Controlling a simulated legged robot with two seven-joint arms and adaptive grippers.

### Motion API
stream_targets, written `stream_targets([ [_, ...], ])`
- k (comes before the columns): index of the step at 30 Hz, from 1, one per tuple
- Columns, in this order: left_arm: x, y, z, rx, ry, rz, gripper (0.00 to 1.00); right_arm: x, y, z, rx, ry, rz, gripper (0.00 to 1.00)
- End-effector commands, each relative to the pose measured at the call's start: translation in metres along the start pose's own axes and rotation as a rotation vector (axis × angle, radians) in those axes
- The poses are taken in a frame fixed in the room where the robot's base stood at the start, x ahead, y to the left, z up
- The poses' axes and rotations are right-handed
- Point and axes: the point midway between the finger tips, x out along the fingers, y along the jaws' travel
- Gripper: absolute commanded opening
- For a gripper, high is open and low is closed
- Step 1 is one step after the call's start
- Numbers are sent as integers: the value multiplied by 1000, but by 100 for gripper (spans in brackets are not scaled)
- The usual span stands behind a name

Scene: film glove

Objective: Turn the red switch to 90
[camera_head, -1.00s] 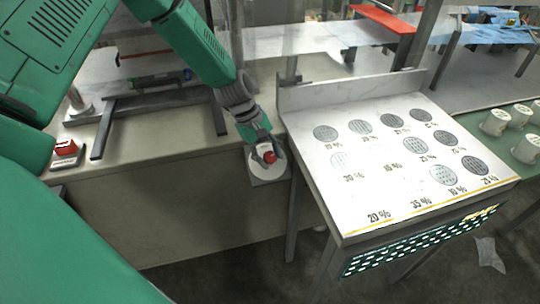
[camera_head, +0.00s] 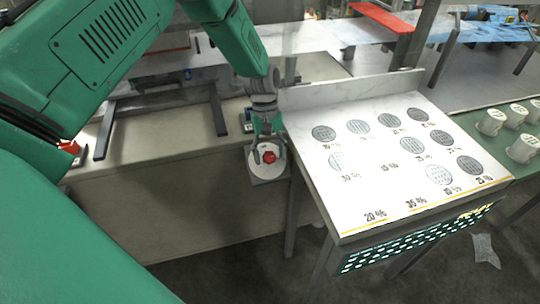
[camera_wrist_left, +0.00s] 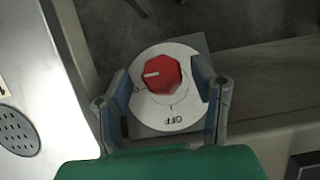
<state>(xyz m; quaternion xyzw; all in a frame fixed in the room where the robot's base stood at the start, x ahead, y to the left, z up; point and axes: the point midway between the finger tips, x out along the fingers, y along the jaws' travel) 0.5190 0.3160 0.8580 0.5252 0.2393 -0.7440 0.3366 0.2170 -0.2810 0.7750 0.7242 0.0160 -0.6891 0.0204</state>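The red switch (camera_head: 269,157) is a faceted red knob on a round white dial (camera_head: 259,172) fixed to a grey square plate. It also shows in the left wrist view (camera_wrist_left: 156,75), with a pale mark on the knob pointing left in the picture and "OFF" printed on the dial. My left gripper (camera_head: 268,154) is at the dial. In the left wrist view its two fingers (camera_wrist_left: 160,88) are spread on either side of the knob, with a gap on each side. My right gripper is not in view.
A sloped white panel (camera_head: 372,205) with round grey discs and percent labels stands right of the switch. White cups (camera_head: 491,122) stand on a green surface at the far right. A light counter (camera_head: 160,145) runs behind the switch at left.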

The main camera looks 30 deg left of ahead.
Motion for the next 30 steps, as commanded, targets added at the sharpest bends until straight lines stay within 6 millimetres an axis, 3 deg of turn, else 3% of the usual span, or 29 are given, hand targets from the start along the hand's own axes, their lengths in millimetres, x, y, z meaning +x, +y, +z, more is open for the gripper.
stream_targets([
  [11,-4,-1,2,-1,-6,-3,53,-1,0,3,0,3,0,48],
  [24,-88,0,-1,-1,-4,-2,53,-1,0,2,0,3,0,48],
  [30,-112,0,-2,-1,-6,-3,53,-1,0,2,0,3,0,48],
])
